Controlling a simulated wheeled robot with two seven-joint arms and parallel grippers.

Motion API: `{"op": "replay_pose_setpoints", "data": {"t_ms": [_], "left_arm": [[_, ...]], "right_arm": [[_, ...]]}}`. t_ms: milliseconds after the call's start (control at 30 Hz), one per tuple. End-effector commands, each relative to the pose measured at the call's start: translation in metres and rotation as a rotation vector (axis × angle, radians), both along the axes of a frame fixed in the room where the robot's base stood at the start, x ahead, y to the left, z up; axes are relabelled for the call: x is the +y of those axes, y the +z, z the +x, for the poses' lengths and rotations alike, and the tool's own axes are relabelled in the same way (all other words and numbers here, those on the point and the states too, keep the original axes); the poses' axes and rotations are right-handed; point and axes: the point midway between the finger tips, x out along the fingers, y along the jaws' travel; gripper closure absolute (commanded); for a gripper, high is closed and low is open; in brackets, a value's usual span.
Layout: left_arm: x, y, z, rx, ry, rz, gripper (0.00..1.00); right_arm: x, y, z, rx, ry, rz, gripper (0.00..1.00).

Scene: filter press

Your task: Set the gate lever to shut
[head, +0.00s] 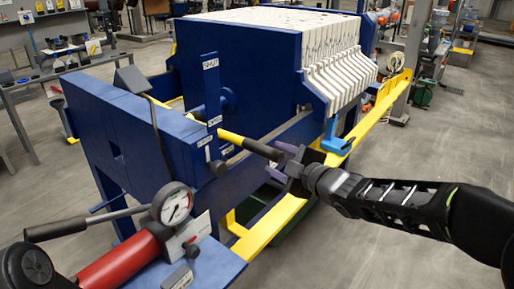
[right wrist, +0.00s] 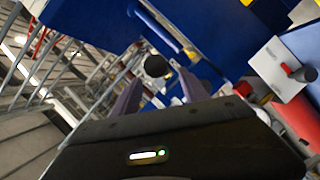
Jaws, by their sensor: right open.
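The gate lever (head: 230,138) is a yellow bar with a dark grip (head: 262,150). It sticks out from the blue press frame toward the lower right, near the lower label of a blue upright plate (head: 211,90). A white label reading SHUT (head: 210,63) is near the plate's top. My right gripper (head: 281,161) is open at the grip's free end. In the right wrist view, the grip's round black end (right wrist: 155,66) shows between the two purple fingers, seemingly not clamped. Whether the fingers touch it I cannot tell. My left gripper is out of view.
The blue press (head: 240,50) with white filter plates (head: 335,65) stands behind the lever. A yellow rail (head: 272,220) runs below my right gripper. A red hand pump (head: 118,262) with a pressure gauge (head: 174,204) stands at the front left. Open floor lies to the right.

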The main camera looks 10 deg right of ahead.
Motion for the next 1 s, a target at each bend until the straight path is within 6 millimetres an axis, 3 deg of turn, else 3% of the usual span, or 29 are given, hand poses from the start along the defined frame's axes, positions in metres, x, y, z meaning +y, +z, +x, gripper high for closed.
{"op": "replay_pose_setpoints", "data": {"t_ms": [367,800,1000], "left_arm": [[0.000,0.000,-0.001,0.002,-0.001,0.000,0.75],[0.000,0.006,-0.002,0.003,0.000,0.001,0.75],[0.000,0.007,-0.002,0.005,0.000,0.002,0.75]], "right_arm": [[0.001,-0.001,0.004,0.001,-0.001,0.002,0.48],[0.022,-0.013,0.059,0.003,0.000,0.004,0.48],[0.026,-0.017,0.071,0.002,-0.002,0.004,0.48]]}}
